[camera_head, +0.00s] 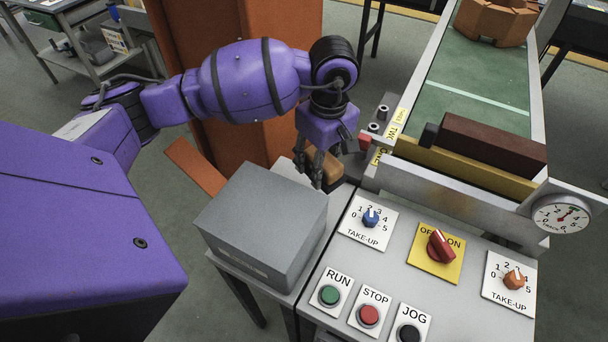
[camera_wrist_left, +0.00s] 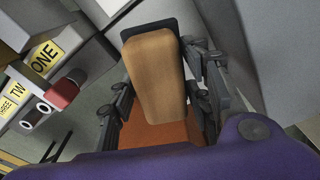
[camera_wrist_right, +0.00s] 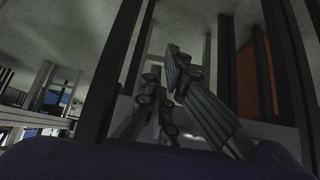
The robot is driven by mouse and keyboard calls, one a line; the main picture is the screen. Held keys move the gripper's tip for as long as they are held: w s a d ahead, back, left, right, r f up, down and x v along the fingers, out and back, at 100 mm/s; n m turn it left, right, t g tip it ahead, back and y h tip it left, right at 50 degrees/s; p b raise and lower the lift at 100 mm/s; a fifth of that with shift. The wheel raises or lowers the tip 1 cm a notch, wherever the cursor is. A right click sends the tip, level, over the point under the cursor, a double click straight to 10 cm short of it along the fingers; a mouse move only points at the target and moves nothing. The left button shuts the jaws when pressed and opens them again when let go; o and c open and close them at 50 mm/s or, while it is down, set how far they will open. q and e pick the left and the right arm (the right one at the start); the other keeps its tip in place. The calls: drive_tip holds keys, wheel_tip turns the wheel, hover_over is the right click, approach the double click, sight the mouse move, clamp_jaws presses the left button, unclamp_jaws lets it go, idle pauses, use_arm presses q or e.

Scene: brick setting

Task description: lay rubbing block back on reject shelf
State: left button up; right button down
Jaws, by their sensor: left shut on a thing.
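The rubbing block (camera_wrist_left: 153,75) is a tan, wood-coloured block with a dark end, between the fingers of my left gripper (camera_wrist_left: 157,100). In the head view my left gripper (camera_head: 322,180) points down behind the grey box, beside the conveyor frame. Its fingers are shut on the block, which is mostly hidden there. An orange-brown surface (camera_wrist_left: 165,136) shows beyond the block in the left wrist view; I cannot tell whether it is the reject shelf or whether the block touches it. My right gripper (camera_wrist_right: 168,85) shows only in the right wrist view, among dark posts; its finger gap is unclear.
A grey box (camera_head: 262,220) stands close in front of my left gripper. The control panel (camera_head: 395,265) with knobs and buttons lies to the right. The conveyor (camera_head: 465,85) carries a dark brown bar (camera_head: 490,150) and an orange-brown octagonal piece (camera_head: 495,20). An orange column (camera_head: 185,100) stands behind my arm.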

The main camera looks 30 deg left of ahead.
sight(308, 152)
use_arm(q)
drive_tip(key=a+f, duration=0.1)
drive_tip(key=f, duration=0.1)
drive_tip(key=a+f, duration=0.2)
drive_tip(key=shift+s+a, duration=0.1)
wheel_tip(308, 152, down, 3)
drive_tip(key=shift+a+f, duration=0.1)
drive_tip(key=shift+f, duration=0.1)
drive_tip(key=o, duration=1.5)
drive_tip(key=shift+c, duration=0.2)
drive_tip(key=r, duration=1.2)
drive_tip(key=shift+s+d, duration=0.15)
drive_tip(key=shift+d, duration=0.2)
